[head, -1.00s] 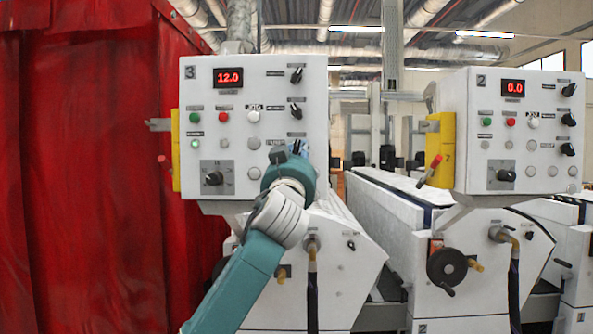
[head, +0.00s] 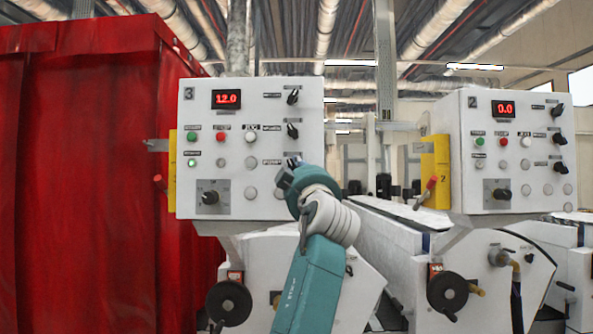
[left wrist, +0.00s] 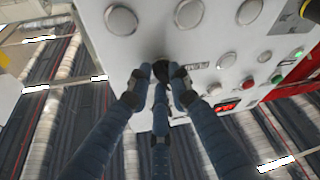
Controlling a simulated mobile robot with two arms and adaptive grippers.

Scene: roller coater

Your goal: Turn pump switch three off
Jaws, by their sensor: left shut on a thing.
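Control panel 3 (head: 240,175) is a white box with a red display reading 12.0. Two black switches, the top one (head: 293,97) and the middle one (head: 292,130), show in its right column. My left gripper (head: 293,163) is at the lowest place in that column, largely hidden by my own wrist. In the left wrist view the panel (left wrist: 225,50) appears upside down. There my left gripper (left wrist: 161,78) has its fingers closed around a black switch (left wrist: 160,68), beside a small label. The switch's pointer direction is hidden. My right gripper is not in view.
Panel 2 (head: 513,180), with a display reading 0.0, stands at the right. Yellow boxes (head: 434,170) are fixed to the panels' left sides. A red curtain (head: 80,180) fills the left. Machines with black handwheels (head: 447,293) stand below the panels.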

